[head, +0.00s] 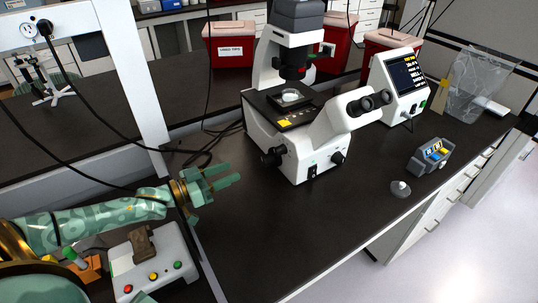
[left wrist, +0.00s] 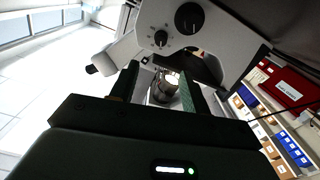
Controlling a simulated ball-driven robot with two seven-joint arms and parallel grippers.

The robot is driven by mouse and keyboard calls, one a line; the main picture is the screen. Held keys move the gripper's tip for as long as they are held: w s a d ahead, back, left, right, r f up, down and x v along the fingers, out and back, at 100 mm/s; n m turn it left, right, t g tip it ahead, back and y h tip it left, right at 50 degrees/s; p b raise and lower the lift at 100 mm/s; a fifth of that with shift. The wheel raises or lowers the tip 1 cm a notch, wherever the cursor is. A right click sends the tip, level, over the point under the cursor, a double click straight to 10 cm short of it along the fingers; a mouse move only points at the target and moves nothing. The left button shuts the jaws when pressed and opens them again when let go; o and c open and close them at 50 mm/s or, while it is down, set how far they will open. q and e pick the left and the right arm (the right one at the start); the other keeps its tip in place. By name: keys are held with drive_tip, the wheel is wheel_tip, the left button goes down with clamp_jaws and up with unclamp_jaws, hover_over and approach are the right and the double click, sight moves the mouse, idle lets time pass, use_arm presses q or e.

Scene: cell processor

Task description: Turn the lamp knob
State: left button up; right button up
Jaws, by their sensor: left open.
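The white microscope (head: 318,135) stands on the dark bench, with a black knob (head: 337,157) low on its front right and larger black knobs (head: 272,157) on its left side. I cannot tell which is the lamp knob. My left gripper (head: 232,174) is open and empty above the bench, left of the microscope and apart from it. In the left wrist view its two fingers (left wrist: 160,75) stand apart, with a large black knob (left wrist: 189,17) and a smaller one (left wrist: 160,38) on the white microscope body beyond them. My right gripper is not in view.
A white control box (head: 150,262) with coloured buttons lies below my left arm. A screen unit (head: 400,85), a grey device (head: 428,157) and a small round grey item (head: 400,188) are to the right. Black cables hang at left. The bench front is clear.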

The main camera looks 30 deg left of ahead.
sight(275, 153)
use_arm(q)
drive_tip(key=b+x, duration=0.1)
drive_tip(key=x, duration=1.2)
drive_tip(key=shift+w+d+f+b, duration=0.1)
drive_tip(key=shift+w+b, duration=0.25)
drive_tip(key=shift+w, duration=0.05)
drive_tip(key=shift+c, duration=0.7)
drive_tip(key=c, duration=0.9)
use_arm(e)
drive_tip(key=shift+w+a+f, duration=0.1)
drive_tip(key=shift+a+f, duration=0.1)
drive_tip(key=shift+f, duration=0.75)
